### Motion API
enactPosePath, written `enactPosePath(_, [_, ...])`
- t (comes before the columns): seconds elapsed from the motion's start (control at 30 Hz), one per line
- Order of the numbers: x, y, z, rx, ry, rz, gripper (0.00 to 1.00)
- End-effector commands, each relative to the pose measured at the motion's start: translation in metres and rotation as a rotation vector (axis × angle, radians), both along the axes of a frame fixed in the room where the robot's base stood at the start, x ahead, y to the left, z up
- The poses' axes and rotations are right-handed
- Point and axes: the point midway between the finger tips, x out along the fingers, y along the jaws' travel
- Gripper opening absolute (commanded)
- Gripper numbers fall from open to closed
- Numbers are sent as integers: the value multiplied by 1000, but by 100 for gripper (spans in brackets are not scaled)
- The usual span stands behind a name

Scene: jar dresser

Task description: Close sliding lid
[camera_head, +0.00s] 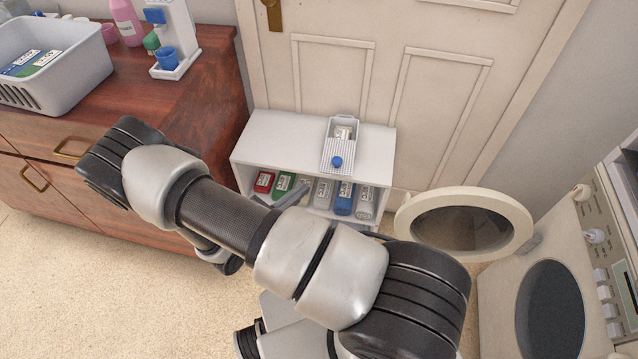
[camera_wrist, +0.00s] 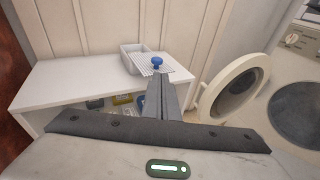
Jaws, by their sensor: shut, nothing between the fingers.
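A small white-grey box (camera_head: 354,134) stands on top of a low white shelf. Its ribbed sliding lid (camera_head: 334,148) carries a round blue knob (camera_head: 337,162) at the near end. The lid covers the near part of the box; the far part is open and shows a labelled item inside. In the wrist view the box (camera_wrist: 130,57), the lid (camera_wrist: 146,69) and the blue knob (camera_wrist: 157,62) lie just beyond my fingertips. My gripper (camera_wrist: 158,76) is shut and empty, pointing toward the knob. In the head view my gripper (camera_head: 304,186) is in front of the shelf, partly hidden by my arm.
The white shelf (camera_head: 275,133) holds several coloured bottles below. A wooden dresser (camera_head: 215,85) with a white basket (camera_head: 75,80) and a dispenser stands left. An open round washer door (camera_head: 415,210) juts out at right. The shelf top left of the box is clear.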

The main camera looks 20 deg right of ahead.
Motion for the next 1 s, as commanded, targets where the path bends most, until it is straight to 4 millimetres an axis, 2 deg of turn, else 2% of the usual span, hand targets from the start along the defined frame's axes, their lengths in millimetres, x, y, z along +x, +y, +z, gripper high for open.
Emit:
enactPosePath(0.1, [1, -1, -11, -24, 15, 34, 0])
enactPosePath(0.27, [9, -15, -14, -24, 16, 33, 0])
enactPosePath(0.7, [55, -90, -30, -22, 16, 31, 0])
enactPosePath(1.0, [72, -115, -35, -22, 16, 33, 0])
